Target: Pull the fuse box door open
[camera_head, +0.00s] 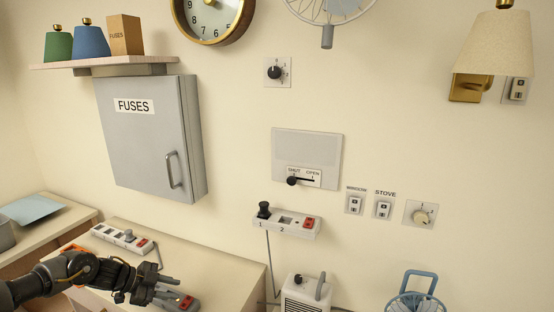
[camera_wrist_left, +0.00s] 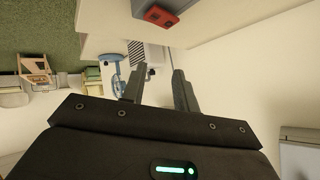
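The grey fuse box (camera_head: 194,140) hangs on the wall at the left of the head view. Its door (camera_head: 135,145), labelled FUSES, looks shut. A vertical bar handle (camera_head: 173,170) sits low on the door's right side. My left gripper (camera_head: 172,289) is below the fuse box, over the counter and well apart from the handle. In the left wrist view its two fingers (camera_wrist_left: 157,88) stand apart with nothing between them. A grey panel at that view's lower right edge (camera_wrist_left: 300,155) may be part of the box; I cannot tell. My right gripper is not in view.
A shelf (camera_head: 100,63) with two lamp-like shades and a FUSES carton sits just above the box. Power strips (camera_head: 124,239) lie on the counter (camera_head: 225,271) below. A switch panel (camera_head: 307,150) is on the wall to the right. The space before the door is clear.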

